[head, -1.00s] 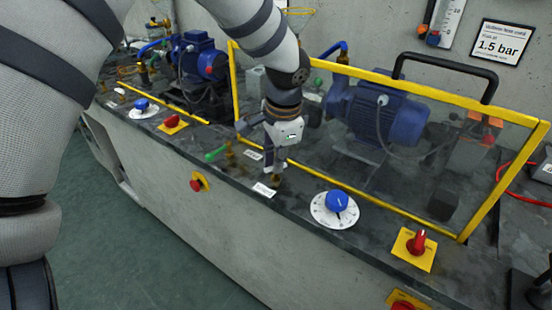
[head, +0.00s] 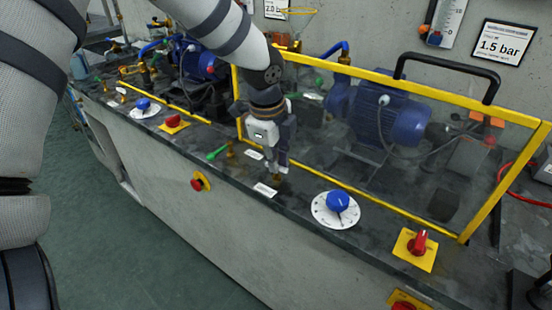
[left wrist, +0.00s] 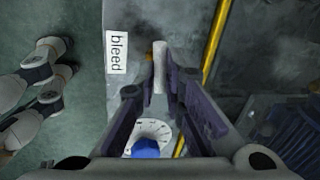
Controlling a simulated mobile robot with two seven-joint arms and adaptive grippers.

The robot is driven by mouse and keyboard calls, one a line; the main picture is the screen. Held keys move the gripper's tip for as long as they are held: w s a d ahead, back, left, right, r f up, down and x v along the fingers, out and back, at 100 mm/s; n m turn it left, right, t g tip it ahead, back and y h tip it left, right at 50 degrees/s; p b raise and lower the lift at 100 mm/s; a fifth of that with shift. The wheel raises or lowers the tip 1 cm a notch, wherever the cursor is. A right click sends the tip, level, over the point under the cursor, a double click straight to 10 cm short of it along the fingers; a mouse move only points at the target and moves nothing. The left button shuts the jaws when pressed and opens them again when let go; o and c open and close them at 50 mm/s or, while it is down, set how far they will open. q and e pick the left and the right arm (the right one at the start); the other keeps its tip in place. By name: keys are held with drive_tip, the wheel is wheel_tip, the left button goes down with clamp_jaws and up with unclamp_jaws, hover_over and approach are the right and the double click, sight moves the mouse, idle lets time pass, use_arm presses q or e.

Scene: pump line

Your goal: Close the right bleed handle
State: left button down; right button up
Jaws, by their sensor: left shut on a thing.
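The right bleed valve's brass fitting (head: 277,179) stands on the bench top behind the front edge, near a white label (head: 265,189). My left gripper (head: 280,168) points down and is shut at this fitting. My right gripper is out of view.
A blue knob (head: 337,201) on a white dial and a red switch (head: 418,243) on a yellow plate stand to the right. A yellow-framed clear guard (head: 440,95) stands behind, with a blue motor (head: 395,120) beyond it.

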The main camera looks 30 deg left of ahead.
use_arm(q)
drive_tip(key=shift+f+m, duration=0.1)
drive_tip(key=shift+m, duration=0.7)
drive_tip(key=shift+s, duration=0.1)
drive_tip(key=c, duration=1.7)
unclamp_jaws()
drive_tip(key=shift+o, duration=0.2)
wheel_tip(320, 180, up, 12)
drive_tip(key=s, duration=0.2)
drive_tip(key=shift+a, duration=0.15)
drive_tip(key=shift+s+f, duration=0.1)
drive_tip(key=shift+f, duration=0.05)
